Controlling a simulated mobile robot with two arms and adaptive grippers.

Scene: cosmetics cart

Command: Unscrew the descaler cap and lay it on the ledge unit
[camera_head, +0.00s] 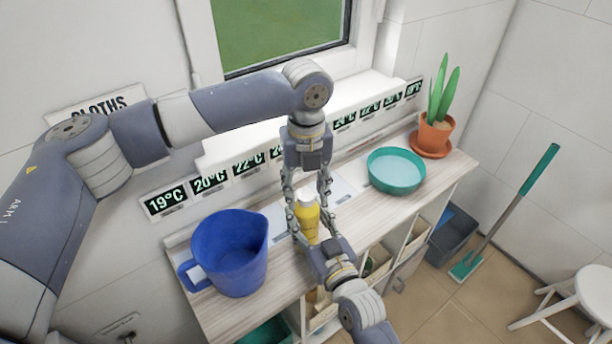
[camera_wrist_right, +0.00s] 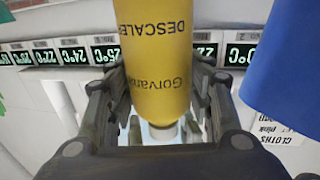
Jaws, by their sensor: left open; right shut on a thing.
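The descaler (camera_head: 307,222) is a yellow bottle with a white cap (camera_head: 307,197), upright over the middle of the ledge unit (camera_head: 375,212). My right gripper (camera_head: 311,229) comes from the front and is shut on the bottle's body. In the right wrist view the bottle (camera_wrist_right: 153,60) shows upside down between the fingers, with its cap (camera_wrist_right: 163,133) toward the bottom of the picture. My left gripper (camera_head: 308,190) points down from above, open, with its fingers on either side of the cap. Whether they touch the cap, and whether the bottle's base touches the top, I cannot tell.
A blue jug (camera_head: 232,255) stands left of the bottle. A teal round dish (camera_head: 396,172) and a potted plant (camera_head: 433,134) stand to the right. Temperature displays (camera_head: 210,181) line the back. Some bare top lies between bottle and dish. A bucket (camera_head: 452,236) stands on the floor.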

